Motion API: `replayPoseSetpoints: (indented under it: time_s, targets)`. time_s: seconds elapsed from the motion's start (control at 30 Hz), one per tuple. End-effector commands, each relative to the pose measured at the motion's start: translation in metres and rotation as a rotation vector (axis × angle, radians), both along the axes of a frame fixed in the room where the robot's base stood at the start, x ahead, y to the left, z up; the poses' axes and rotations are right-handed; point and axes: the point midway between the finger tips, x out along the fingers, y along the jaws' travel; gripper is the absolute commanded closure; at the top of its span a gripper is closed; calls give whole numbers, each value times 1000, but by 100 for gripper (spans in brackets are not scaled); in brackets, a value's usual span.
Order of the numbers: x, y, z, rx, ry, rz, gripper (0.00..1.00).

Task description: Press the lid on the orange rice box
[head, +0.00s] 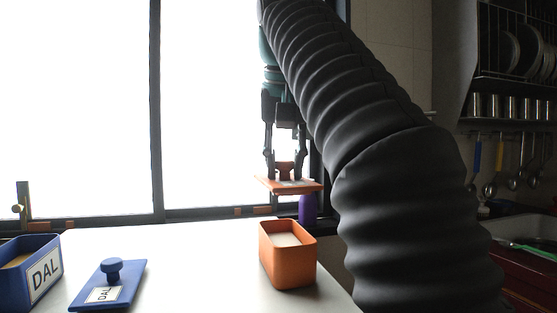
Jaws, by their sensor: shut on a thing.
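The orange rice box (288,267) stands open on the white table near its right edge, with pale contents showing inside. My gripper (285,172) is shut on the knob of the flat orange lid (266,183). It holds the lid in the air, roughly level, above and apart from the box. In the head view the lid appears just over the box's far end; how far apart they are in depth I cannot tell. Part of a label shows on the lid's top.
A blue box (18,283) labelled DAL stands open at the left of the white table (190,260). Its blue lid (122,288) with a round knob lies beside it. The table between the blue lid and orange box is clear.

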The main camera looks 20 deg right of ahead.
Motion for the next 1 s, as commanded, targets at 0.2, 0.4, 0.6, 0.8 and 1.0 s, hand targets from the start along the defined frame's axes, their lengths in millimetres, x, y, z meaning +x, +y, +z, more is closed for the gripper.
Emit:
replayPoseSetpoints:
  time_s: [0.2,0.4,0.6,0.8,1.0]
  targets:
    - [-3,-1,-8,0,1,-7,100]
    - [-4,-1,-24,0,1,-7,100]
    - [-4,0,-42,0,1,-4,100]
    - [-3,0,-58,-1,0,-4,100]
    - [-3,1,-63,0,0,-2,100]
